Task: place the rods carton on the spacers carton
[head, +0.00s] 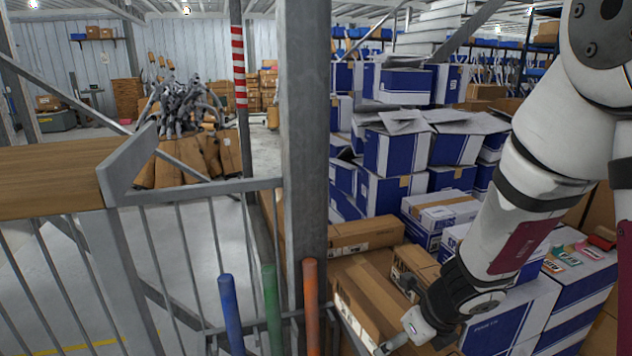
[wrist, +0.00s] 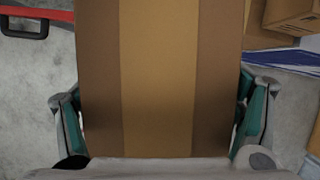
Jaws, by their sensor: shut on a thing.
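My gripper (wrist: 160,125) is shut on a brown carton (wrist: 158,70) with a lighter tape stripe down its middle. The carton fills the space between the two green-lined fingers in the wrist view. In the head view, my gripper (head: 408,335) is low at the bottom right, beside a long brown carton (head: 372,290) with a pale label on its side. I take the held one to be the rods carton, but no name on it can be read. Other brown cartons stand close by, one behind (head: 365,235) and one to the right (head: 414,262). I cannot tell which is the spacers carton.
A grey post (head: 303,130) and a metal railing (head: 205,190) stand to the left. Blue-and-white boxes (head: 395,150) are piled behind and to the right. In the wrist view, a red thing with a black handle (wrist: 38,14) lies at the top left, above grey floor.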

